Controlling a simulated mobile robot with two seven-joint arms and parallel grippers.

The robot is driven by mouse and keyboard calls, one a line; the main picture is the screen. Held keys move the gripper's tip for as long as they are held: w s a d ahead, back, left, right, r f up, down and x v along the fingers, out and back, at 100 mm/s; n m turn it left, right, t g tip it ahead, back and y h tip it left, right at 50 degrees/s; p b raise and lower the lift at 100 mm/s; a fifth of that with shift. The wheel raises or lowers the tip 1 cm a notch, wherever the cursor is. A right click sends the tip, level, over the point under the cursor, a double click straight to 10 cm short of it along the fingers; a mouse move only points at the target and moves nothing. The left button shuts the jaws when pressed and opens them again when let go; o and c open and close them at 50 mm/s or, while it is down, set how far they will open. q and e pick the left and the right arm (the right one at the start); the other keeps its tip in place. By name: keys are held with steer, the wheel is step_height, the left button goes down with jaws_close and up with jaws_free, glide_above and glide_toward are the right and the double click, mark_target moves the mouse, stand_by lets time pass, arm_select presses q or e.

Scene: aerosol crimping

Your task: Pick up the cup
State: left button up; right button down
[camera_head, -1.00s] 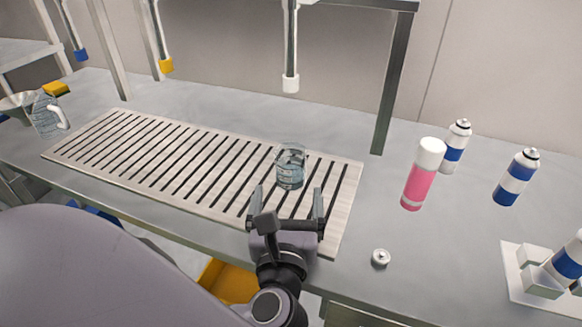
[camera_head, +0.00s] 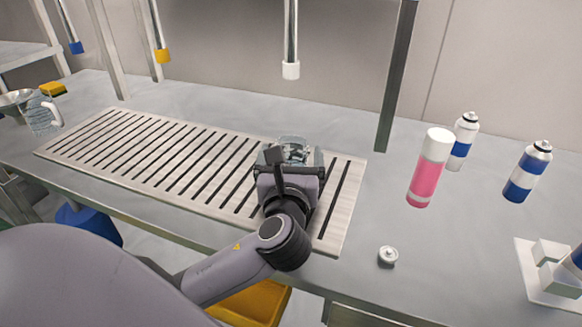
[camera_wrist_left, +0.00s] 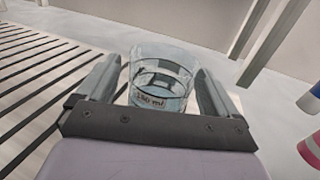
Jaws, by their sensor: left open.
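The cup is a clear glass beaker (camera_wrist_left: 163,80) with dark markings and a "250 ml" label. It stands upright on the slatted grate. In the left wrist view it sits between the two fingers of my left gripper (camera_wrist_left: 160,88), which are open on either side of it; whether they touch it I cannot tell. In the head view my left gripper (camera_head: 291,158) is over the right part of the grate and mostly hides the cup (camera_head: 292,146). My right gripper is not in view.
The slatted grate (camera_head: 335,215) lies on a grey bench. A pink can with a white cap (camera_head: 428,170), blue-and-white cans (camera_head: 527,172) and a small metal valve (camera_head: 388,256) stand to the right. A white nozzle (camera_head: 291,70) hangs behind the cup. A pitcher (camera_head: 42,116) is at far left.

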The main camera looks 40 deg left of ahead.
arm_select(q)
steer(key=shift+c, duration=0.3)
steer(key=c, duration=1)
